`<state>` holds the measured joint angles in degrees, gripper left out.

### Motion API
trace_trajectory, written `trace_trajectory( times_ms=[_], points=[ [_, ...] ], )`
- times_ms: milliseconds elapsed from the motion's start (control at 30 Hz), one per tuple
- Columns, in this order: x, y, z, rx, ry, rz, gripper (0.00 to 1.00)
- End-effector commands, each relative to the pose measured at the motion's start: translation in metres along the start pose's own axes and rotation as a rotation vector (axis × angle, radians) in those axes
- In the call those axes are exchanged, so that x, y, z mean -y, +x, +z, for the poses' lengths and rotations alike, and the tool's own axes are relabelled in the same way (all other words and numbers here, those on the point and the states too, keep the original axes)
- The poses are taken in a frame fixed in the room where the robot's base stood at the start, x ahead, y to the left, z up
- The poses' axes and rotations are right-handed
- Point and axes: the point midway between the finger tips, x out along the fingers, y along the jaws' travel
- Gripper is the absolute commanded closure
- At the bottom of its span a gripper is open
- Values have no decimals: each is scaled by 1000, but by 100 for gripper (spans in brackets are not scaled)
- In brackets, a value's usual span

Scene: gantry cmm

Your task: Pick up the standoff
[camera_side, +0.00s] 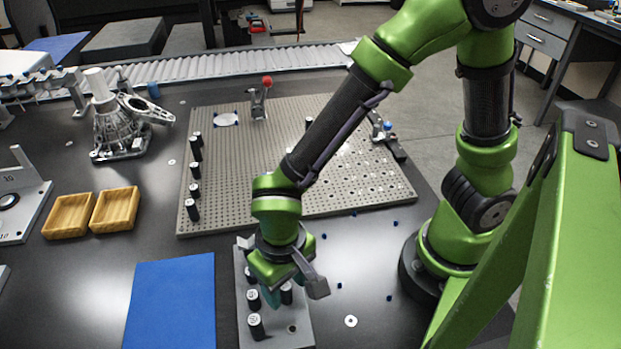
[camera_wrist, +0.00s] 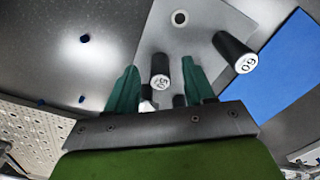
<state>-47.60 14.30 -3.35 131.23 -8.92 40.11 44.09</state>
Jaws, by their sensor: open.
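Several standoffs, black cylinders with pale numbered tops, stand upright in a grey rack plate (camera_side: 303,338) at the front. The task does not say which one is meant. My gripper (camera_side: 272,294) is low over this plate, with its teal fingers pointing down among the standoffs. In the wrist view my gripper (camera_wrist: 160,67) is open, and a standoff marked 50 (camera_wrist: 160,70) shows between its two fingers, with a gap on each side. A standoff marked 60 (camera_wrist: 235,53) stands outside the fingers, to the right. Other standoffs are partly hidden behind the gripper body.
An empty hole (camera_side: 292,328) shows in the plate. A blue mat (camera_side: 170,300) lies to its left, with two wooden trays (camera_side: 70,216) beyond. A perforated fixture plate (camera_side: 240,165) with more standoffs lies behind. A washer (camera_side: 351,321) and small blue pieces lie to the right.

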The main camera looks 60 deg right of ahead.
Motion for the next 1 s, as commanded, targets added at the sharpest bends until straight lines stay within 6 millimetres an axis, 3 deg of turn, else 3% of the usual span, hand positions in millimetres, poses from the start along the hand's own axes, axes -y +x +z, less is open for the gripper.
trace_trajectory(
  times_ms=[133, 367, 700, 1000],
  points=[
    [0, 13, 0, 1, 0, 1, 47],
    [0, 14, 0, 0, 1, -1, 47],
    [0, 14, 0, 0, 1, -1, 99],
    [0, 13, 0, -1, 1, -2, 100]
  ],
)
